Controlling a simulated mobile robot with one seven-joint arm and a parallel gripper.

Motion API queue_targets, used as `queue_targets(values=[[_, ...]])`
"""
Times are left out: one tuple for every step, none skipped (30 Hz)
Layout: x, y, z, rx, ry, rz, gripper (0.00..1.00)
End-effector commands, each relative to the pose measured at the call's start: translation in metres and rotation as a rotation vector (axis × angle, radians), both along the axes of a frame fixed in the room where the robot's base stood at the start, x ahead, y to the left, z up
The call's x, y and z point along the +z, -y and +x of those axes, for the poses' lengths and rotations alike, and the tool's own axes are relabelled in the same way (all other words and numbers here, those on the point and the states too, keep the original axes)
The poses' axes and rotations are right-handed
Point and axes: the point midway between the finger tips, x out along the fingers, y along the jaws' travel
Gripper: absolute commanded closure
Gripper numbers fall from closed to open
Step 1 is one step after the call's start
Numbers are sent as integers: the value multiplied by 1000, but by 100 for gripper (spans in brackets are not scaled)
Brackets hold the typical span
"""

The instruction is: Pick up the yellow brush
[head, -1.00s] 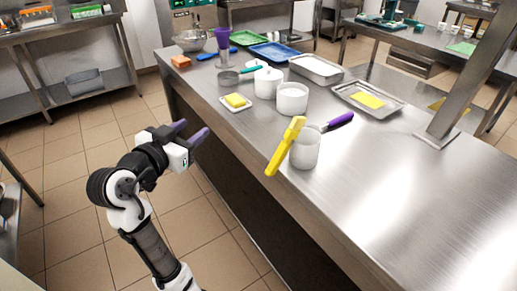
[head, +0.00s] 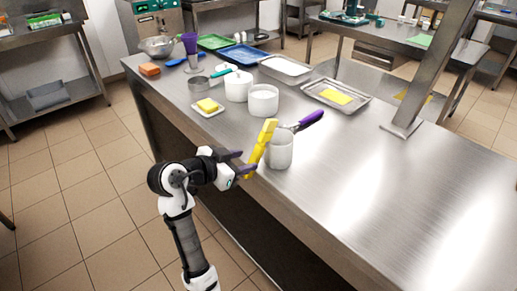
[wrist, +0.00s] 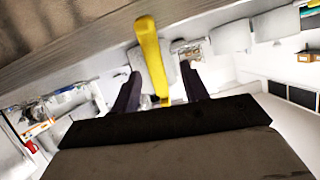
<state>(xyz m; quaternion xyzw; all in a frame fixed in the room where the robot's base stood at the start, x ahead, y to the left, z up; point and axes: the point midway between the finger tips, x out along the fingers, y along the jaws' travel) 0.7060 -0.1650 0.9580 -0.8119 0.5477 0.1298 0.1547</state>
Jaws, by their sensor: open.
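The yellow brush (head: 266,136) sticks out of a white cylindrical pot (head: 280,153) near the counter's front edge and leans left over the edge. It also shows in the wrist view (wrist: 151,45), where it runs down between the two fingers. My gripper (head: 247,163) is open at the lower left end of the brush, with its purple fingers pointing toward it. In the wrist view my gripper (wrist: 160,82) has one dark finger on each side of the yellow piece, with gaps visible. The hidden end of the brush is inside the pot.
A purple-handled tool (head: 311,119) leans right in the same pot. Another white pot (head: 263,101), a small dish with a yellow block (head: 207,105) and a metal tray (head: 357,101) stand behind. A metal post (head: 440,70) rises at right. The right counter is clear.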

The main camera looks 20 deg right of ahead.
Motion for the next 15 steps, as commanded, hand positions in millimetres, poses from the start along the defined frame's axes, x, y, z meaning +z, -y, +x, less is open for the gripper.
queue_targets(values=[[-1, 7, 0, -3, -4, 1, 55], [-2, 11, 1, -4, -4, 1, 55], [-5, 17, 1, -5, -6, 0, 55], [-7, 21, 2, -4, -6, 1, 55], [-9, 25, 3, -3, -6, 1, 55], [-11, 30, 5, -3, -4, 0, 55], [-13, 33, 7, -3, -4, 0, 55], [-15, 36, 8, -2, -3, 0, 55], [-17, 38, 10, 0, -2, 0, 55], [-18, 40, 10, 0, -2, 1, 55], [-18, 41, 11, 0, -2, 1, 55], [-19, 42, 11, 0, -2, 1, 55], [-20, 42, 11, 0, -1, 1, 55], [-20, 42, 12, 0, -1, 1, 55], [-20, 42, 11, 0, 0, 1, 55]])
